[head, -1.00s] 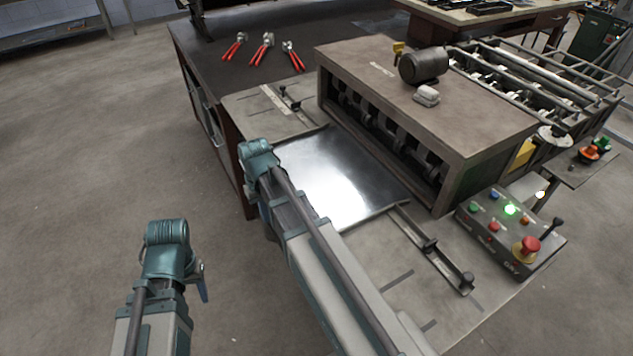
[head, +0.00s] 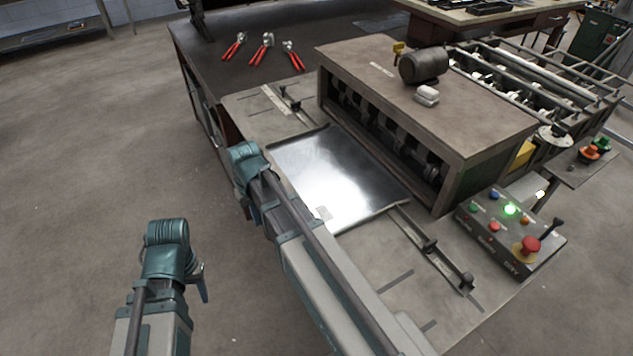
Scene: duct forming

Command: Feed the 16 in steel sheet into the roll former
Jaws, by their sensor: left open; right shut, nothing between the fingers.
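The shiny steel sheet (head: 345,165) lies flat on the feed table, between the two guide bars. Its far edge is close to the dark mouth of the roll former (head: 385,130); I cannot tell whether the rolls touch it. My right gripper (head: 256,212) is shut and empty, just left of the sheet's near edge, with its fingers partly hidden by its arm. A small grey patch shows at the sheet's near corner. My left gripper (head: 203,288) is open and empty, low at the left over the floor, away from the table.
A guide bar (head: 432,247) lies right of the sheet and another (head: 290,100) left of it. A control box (head: 510,232) with a lit green lamp and a red knob stands at the right. Red-handled snips (head: 262,50) lie on the dark bench behind. The floor at left is clear.

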